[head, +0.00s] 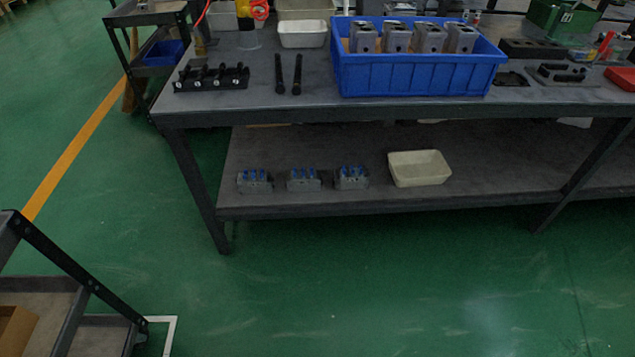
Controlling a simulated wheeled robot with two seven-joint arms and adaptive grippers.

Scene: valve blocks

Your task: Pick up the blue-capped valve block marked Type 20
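Three grey valve blocks with blue caps stand in a row on the lower shelf of the workbench in the head view: a left block (254,181), a middle block (304,180) and a right block (351,178). They stand a little apart near the shelf's front edge. Any type marking is too small to read, so I cannot tell which is Type 20. Neither of my grippers is in view.
The lower shelf (480,175) also holds a cream tray (419,168) right of the blocks. The tabletop above (210,103) overhangs them and carries a blue crate (420,76) of grey parts. A cart (75,290) stands front left. The green floor before the bench is clear.

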